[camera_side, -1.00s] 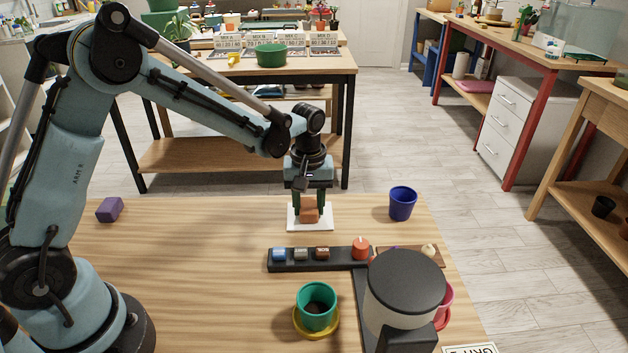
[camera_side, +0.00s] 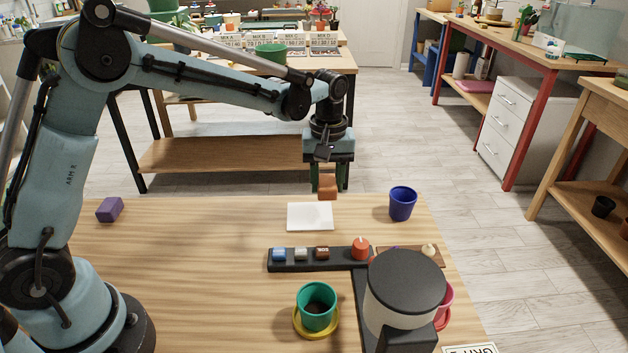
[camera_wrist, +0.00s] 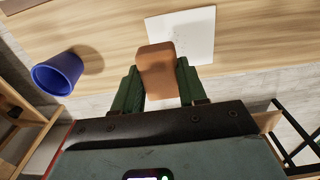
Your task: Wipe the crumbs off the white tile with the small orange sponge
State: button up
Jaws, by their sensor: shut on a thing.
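My gripper (camera_side: 328,186) is shut on the small orange sponge (camera_side: 327,181). It holds the sponge in the air, clear of the white tile (camera_side: 309,217), near the tile's back right corner in the side view. In the wrist view the sponge (camera_wrist: 157,68) sits between the two green fingers and overlaps one corner of the tile (camera_wrist: 197,37). The tile lies flat on the wooden table. Its top looks bare in the side view. Faint small marks show on it beside the sponge in the wrist view; I cannot tell if they are crumbs.
A blue pot (camera_side: 402,203) stands right of the tile. A dark rack with small blocks (camera_side: 318,259) lies in front of it. A green pot (camera_side: 316,306) on a yellow saucer and a dark-topped cylinder (camera_side: 405,290) stand nearer. A purple block (camera_side: 110,209) lies left. The table's left middle is clear.

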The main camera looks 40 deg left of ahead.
jog(key=shift+r, duration=0.95)
jog(key=shift+s, duration=0.1)
jog(key=shift+s+r, duration=0.15)
jog(key=shift+s, duration=0.1)
jog(key=s+r, duration=0.2)
jog(key=s, duration=0.9)
send_over(265, 212)
notch_tip(265, 212, down, 7)
jog(key=shift+r, duration=0.15)
jog(key=shift+f, duration=1.95)
jog(key=shift+f, duration=0.15)
